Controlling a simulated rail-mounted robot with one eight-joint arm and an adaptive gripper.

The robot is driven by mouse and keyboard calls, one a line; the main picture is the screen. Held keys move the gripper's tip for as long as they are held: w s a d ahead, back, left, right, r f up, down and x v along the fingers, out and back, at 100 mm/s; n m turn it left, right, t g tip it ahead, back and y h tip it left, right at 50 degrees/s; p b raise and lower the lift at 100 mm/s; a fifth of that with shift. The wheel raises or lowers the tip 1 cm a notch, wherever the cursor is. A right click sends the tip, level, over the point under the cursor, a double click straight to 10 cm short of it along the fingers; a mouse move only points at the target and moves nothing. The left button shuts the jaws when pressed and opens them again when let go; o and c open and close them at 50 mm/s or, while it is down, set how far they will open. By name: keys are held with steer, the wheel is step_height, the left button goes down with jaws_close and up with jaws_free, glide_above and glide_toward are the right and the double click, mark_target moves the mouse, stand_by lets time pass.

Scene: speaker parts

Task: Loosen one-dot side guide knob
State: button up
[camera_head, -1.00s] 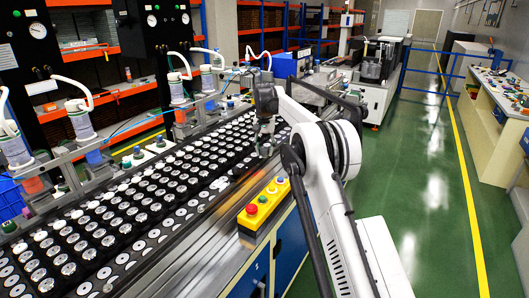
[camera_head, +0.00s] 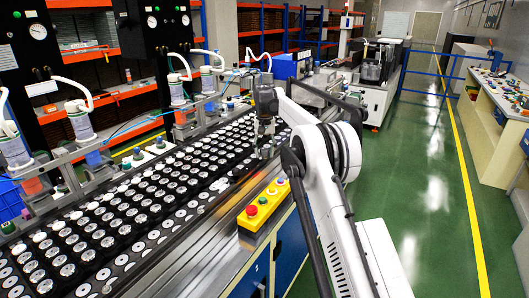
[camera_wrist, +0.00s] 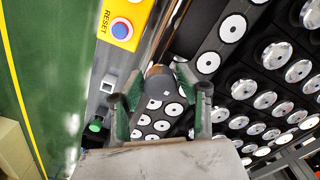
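A dark round knob with a brownish end (camera_wrist: 158,78) shows between the fingers in the wrist view. A small white mark (camera_wrist: 153,104) shows on the dark surface just below it; I cannot tell if it is the knob's single dot. My gripper (camera_wrist: 158,86) has one finger on each side of the knob, with the tips close to it. Whether they touch it is unclear. In the head view my gripper (camera_head: 266,150) points down at the right edge of the conveyor, beyond the yellow button box. The knob is too small to make out there.
The yellow button box (camera_head: 262,206) stands on the near side rail; its RESET button (camera_wrist: 121,30) shows in the wrist view. Rows of speaker parts (camera_head: 130,205) fill the conveyor to the left. Hosed station heads (camera_head: 80,122) stand behind it. Green floor lies open at right.

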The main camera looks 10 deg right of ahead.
steer(key=shift+o, duration=1.2)
